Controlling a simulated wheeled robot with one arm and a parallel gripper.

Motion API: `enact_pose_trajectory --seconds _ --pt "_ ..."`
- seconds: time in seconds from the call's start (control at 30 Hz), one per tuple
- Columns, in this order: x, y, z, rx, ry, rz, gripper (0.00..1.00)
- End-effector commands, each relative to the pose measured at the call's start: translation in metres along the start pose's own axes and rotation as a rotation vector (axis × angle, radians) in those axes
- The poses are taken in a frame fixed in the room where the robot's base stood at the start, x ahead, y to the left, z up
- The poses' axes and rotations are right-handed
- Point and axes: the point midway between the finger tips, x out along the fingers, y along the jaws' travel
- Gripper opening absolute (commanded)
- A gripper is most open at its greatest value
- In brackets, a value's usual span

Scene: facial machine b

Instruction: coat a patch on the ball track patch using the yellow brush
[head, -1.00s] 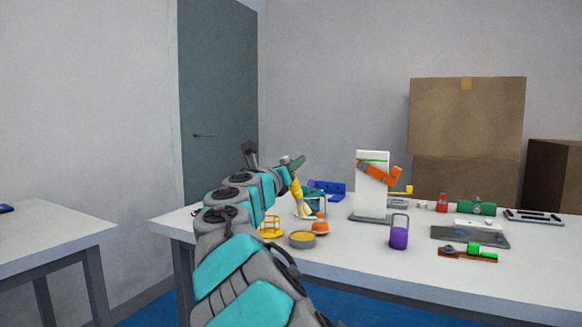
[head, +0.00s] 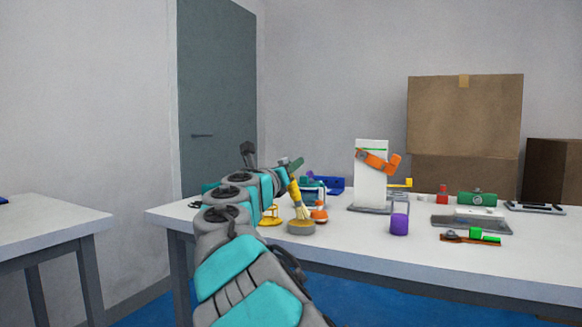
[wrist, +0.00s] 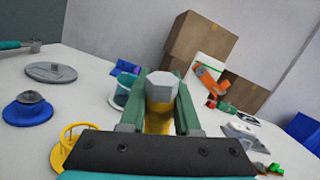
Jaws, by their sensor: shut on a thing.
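My gripper (head: 293,165) is shut on the yellow brush (head: 295,190), whose pale bristles point down. A white upright panel (head: 371,172) with an orange piece (head: 378,162) stands on a grey base to the right. Which part is the ball track patch is not clear.
A yellow ring stand (head: 270,217) and an orange item (head: 319,214) stand close to the dish. A purple container (head: 399,223) is to the right. Several small items and a grey tray (head: 470,225) fill the right side of the table. The front edge is clear.

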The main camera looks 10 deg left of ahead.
Motion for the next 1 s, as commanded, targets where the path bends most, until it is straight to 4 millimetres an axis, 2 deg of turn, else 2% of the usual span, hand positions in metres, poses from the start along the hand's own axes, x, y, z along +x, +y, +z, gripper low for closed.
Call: enact_pose_trajectory --seconds 1.0 --pt "-0.0012 0.0021 -0.0065 0.000 0.000 0.000 0.00"
